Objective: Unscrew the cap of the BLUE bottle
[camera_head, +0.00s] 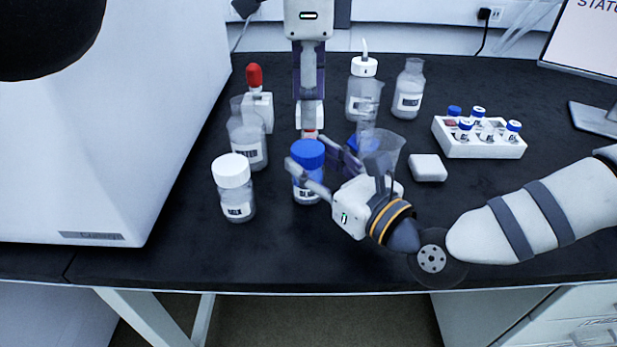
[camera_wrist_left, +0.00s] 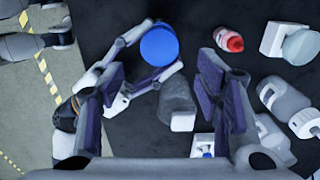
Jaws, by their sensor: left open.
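The blue-capped bottle (camera_head: 308,190) stands upright on the black bench, its label partly covered. Its blue cap (camera_head: 308,153) is on top and also shows in the left wrist view (camera_wrist_left: 158,45). My right gripper (camera_head: 308,152) reaches in from the right, its fingers on both sides of the bottle below the cap; it appears shut on it. My left gripper (camera_head: 310,125) points down from the top of the head view, behind the bottle. In the left wrist view its purple-padded fingers (camera_wrist_left: 160,90) are wide apart and empty, with the cap beyond them.
A white-capped bottle (camera_head: 233,187) and a clear bottle (camera_head: 247,138) stand close on the left. A red-topped item (camera_head: 255,90), more bottles (camera_head: 408,90) and a clear funnel-like vessel (camera_head: 381,150) are nearby. A vial rack (camera_head: 480,148) and a small white box (camera_head: 428,168) lie right.

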